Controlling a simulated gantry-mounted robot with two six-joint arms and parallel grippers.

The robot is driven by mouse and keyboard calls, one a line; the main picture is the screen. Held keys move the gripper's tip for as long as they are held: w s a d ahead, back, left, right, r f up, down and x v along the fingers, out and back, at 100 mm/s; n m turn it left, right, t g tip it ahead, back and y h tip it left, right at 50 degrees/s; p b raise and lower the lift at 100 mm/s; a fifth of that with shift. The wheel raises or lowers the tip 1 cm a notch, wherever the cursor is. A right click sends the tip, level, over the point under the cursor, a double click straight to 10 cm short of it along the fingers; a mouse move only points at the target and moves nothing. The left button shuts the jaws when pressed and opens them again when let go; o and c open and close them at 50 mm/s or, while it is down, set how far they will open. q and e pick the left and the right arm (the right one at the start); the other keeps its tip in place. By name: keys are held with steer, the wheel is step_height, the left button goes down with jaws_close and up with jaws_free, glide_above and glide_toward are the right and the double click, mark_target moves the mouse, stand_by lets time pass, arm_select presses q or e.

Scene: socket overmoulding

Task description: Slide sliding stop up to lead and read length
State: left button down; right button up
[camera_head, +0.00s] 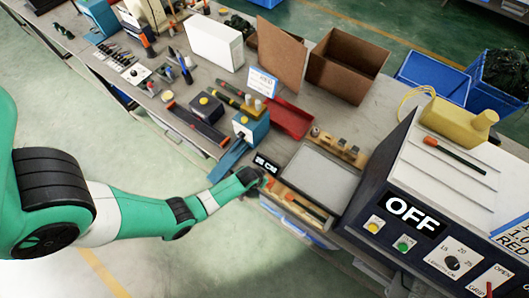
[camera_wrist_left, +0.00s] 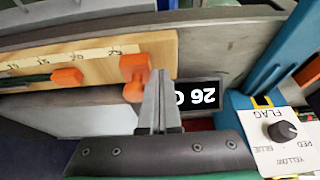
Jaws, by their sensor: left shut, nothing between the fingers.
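The wooden length board (camera_wrist_left: 100,50) with scale marks lies below my left gripper, and it also shows in the head view (camera_head: 291,199). The orange sliding stop (camera_wrist_left: 134,68) sits at one end of the board. The lead (camera_wrist_left: 25,79), dark with an orange end (camera_wrist_left: 67,77), lies along the board, with a gap between that end and the stop. My left gripper (camera_wrist_left: 160,75) is shut and empty, its fingertips right beside the stop; I cannot tell whether they touch. The black length display (camera_wrist_left: 198,96) reads 26, upside down in the wrist view. My right gripper is out of view.
A blue flag unit with a dial (camera_wrist_left: 281,131) stands close beside the gripper. In the head view, a grey plate (camera_head: 318,178) lies behind the board, and a large machine (camera_head: 430,185) reading OFF stands to the right. A red tray (camera_head: 290,118) lies behind.

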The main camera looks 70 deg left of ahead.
arm_select(q)
steer(key=shift+w+d+b, duration=0.15)
steer(key=shift+w+d, duration=0.3)
steer(key=shift+d, duration=0.3)
steer(key=shift+w+d+b, duration=0.1)
steer(key=shift+w+d, duration=0.4)
steer(key=shift+d, duration=0.3)
steer(key=shift+w+d+b, duration=0.15)
steer(key=shift+w+d, duration=0.3)
steer(key=shift+d, duration=0.3)
steer(key=shift+w+d, duration=0.45)
steer(key=shift+d, duration=0.2)
steer(key=shift+s+a, duration=0.1)
steer(key=shift+a, duration=0.05)
steer(key=shift+s+a, duration=0.1)
steer(key=shift+a, duration=0.05)
steer(key=shift+s+a, duration=0.15)
steer(key=shift+a, duration=0.1)
step_height(320, 180, up, 7)
steer(key=p, duration=0.7)
